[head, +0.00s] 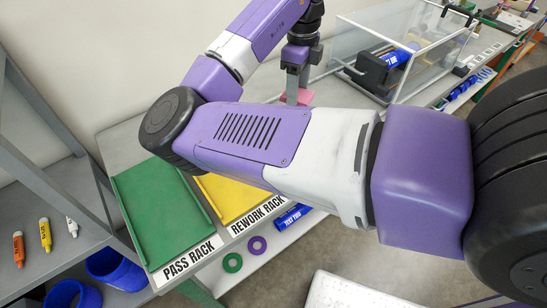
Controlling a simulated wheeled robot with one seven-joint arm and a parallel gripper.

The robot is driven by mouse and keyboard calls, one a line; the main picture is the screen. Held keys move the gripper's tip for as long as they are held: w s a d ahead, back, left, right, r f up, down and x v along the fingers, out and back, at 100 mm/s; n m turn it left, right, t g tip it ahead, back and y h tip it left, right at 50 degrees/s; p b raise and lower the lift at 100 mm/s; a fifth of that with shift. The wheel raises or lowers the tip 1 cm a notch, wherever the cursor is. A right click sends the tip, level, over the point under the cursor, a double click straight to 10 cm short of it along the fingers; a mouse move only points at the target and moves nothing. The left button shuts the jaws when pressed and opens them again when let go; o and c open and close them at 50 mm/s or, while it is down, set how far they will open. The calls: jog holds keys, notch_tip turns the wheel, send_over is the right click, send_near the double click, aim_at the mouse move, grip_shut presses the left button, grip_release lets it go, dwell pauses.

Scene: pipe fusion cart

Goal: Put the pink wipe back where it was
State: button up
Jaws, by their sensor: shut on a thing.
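The pink wipe (305,97) is a small pink patch at the top middle of the head view, at the tips of my gripper (296,92). My gripper points down and is shut on the wipe, with pink showing on both sides of the fingers. It is over the grey bench top, behind my arm. I cannot tell whether the wipe touches the bench. My forearm crosses the middle of the view and hides much of the bench.
The green pass rack (163,212) and yellow rework rack (229,194) lie at the left. A clear-walled enclosure (425,62) with a black device (376,72) stands right of my gripper. Green (232,262) and purple (257,245) rings and a blue tube (291,217) lie near the front edge.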

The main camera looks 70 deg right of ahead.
jog(key=shift+s+a, duration=0.15)
jog(key=shift+a, duration=0.25)
jog(key=shift+a+f+m, duration=0.1)
jog(key=shift+a+m, duration=0.05)
jog(key=shift+m, duration=0.25)
notch_tip(320, 180, down, 20)
jog(key=shift+r, duration=0.1)
jog(key=o, duration=1.2)
